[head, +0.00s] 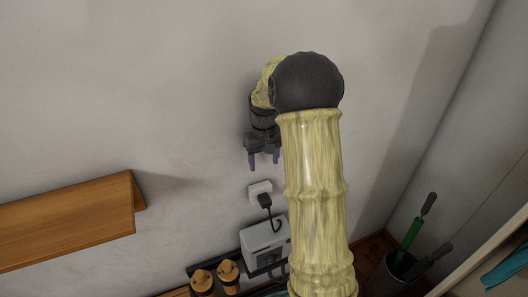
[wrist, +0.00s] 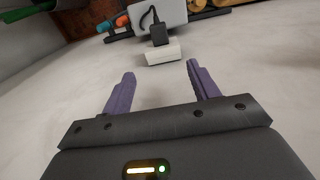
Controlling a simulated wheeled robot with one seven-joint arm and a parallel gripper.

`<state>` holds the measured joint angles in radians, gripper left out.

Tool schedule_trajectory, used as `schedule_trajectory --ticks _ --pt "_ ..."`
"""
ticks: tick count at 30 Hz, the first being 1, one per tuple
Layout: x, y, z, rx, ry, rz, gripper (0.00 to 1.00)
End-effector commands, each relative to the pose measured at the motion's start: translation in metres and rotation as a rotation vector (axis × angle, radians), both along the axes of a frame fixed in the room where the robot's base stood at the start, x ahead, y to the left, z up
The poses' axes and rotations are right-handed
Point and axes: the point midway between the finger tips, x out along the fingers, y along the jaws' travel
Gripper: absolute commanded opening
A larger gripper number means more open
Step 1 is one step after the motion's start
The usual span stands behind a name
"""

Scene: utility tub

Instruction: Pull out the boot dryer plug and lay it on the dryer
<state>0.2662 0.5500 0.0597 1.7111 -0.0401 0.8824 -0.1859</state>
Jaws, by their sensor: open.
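The boot dryer plug (head: 264,200) is black and sits in a white wall socket (head: 255,189), with its cord running down to a white box that looks like the dryer (head: 262,240). In the wrist view the plug (wrist: 158,35) stands in the white socket (wrist: 163,53), ahead of my fingers, and the dryer (wrist: 165,12) is at the top edge. My gripper (head: 264,160) has purple fingers and is above the socket in the head view, apart from the plug. In the wrist view my gripper (wrist: 160,82) is open, with nothing between its fingers.
A wooden shelf (head: 70,220) juts from the wall at left. Brown round-topped objects (head: 203,282) stand beside the dryer on a dark rack. A bin (head: 400,268) with green- and black-handled tools stands at lower right. The wall around my gripper is bare.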

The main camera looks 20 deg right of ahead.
Motion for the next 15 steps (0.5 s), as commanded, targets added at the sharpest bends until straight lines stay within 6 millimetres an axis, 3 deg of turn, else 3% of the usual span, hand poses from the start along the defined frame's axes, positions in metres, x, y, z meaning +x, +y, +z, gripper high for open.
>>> schedule_trajectory --ticks 15 --pt "0.000 0.000 -0.010 0.001 0.004 0.000 0.60"
